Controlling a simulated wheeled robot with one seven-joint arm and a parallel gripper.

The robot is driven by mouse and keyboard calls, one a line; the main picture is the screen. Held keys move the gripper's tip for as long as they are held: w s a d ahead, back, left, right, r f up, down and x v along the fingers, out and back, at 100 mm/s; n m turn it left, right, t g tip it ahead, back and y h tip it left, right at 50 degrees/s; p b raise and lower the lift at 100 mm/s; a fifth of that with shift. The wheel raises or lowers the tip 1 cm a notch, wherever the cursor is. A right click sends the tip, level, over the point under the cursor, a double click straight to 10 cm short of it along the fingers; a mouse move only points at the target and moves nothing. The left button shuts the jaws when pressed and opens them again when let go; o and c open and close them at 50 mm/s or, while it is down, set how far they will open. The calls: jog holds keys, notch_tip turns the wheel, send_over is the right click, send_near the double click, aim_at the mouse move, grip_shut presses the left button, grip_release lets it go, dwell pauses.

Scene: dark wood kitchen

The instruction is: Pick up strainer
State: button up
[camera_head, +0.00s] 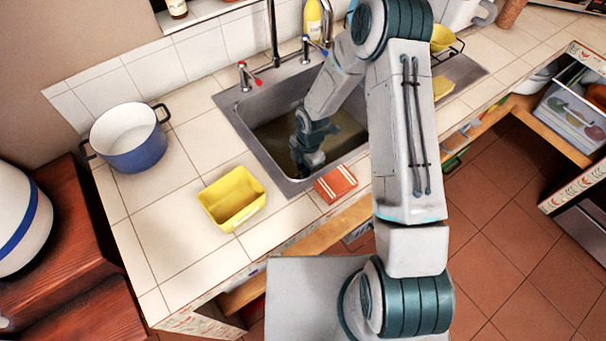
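I cannot make out a strainer in the head view. My gripper (308,160) reaches down into the metal sink (262,108), over its dark basin. The fingers are small and dark there, so I cannot tell whether they are open or shut, or hold anything. My arm hides the right part of the sink.
A blue pot (134,150) and a yellow container (232,199) stand on the tiled counter left of the sink. Taps (248,76) rise behind the basin. A yellow bottle (313,20) stands at the back.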

jog(key=shift+a+f, duration=0.1)
jog(key=shift+f, duration=1)
grip_shut()
jog(key=shift+r, duration=0.1)
